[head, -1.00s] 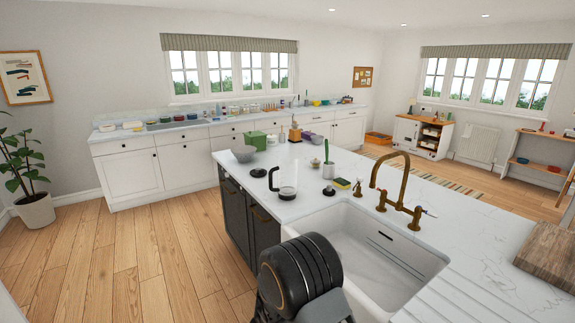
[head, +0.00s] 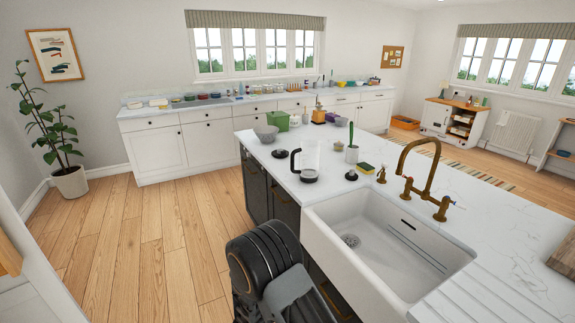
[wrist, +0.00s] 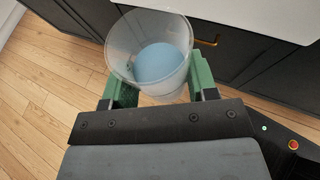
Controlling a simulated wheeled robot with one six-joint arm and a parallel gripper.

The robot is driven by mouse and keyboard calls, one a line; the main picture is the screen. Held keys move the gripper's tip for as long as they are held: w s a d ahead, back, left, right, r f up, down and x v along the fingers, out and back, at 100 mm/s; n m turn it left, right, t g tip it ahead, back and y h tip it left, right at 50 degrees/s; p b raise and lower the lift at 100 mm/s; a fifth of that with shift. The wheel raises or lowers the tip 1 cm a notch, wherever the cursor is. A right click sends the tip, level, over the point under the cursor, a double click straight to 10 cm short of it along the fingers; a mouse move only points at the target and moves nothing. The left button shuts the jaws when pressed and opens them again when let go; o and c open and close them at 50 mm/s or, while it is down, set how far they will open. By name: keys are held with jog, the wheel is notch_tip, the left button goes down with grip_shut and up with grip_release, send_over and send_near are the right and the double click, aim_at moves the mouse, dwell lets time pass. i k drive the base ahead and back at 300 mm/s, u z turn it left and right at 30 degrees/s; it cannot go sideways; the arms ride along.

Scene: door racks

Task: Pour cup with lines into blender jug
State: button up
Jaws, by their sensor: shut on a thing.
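A clear translucent cup (wrist: 122,50) is between the green fingers of my gripper (wrist: 160,88) in the wrist view. The gripper is shut on it. A light blue content or base (wrist: 163,63) shows inside the cup, and I cannot make out lines clearly. In the head view, a clear jug (head: 311,155) with a black handle and dark bottom stands upright on the island counter near the sink; it looks like the blender jug. My gripper and the cup do not show in the head view; only my dark arm shows at the bottom.
The white sink (head: 385,250) is right of the jug, with a brass tap (head: 425,180). Wooden floor (head: 150,240) is free at left.

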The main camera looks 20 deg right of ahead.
aim_at(309, 151)
jog(key=u, duration=0.5)
jog(key=i, duration=1.85)
jog(key=z, duration=0.75)
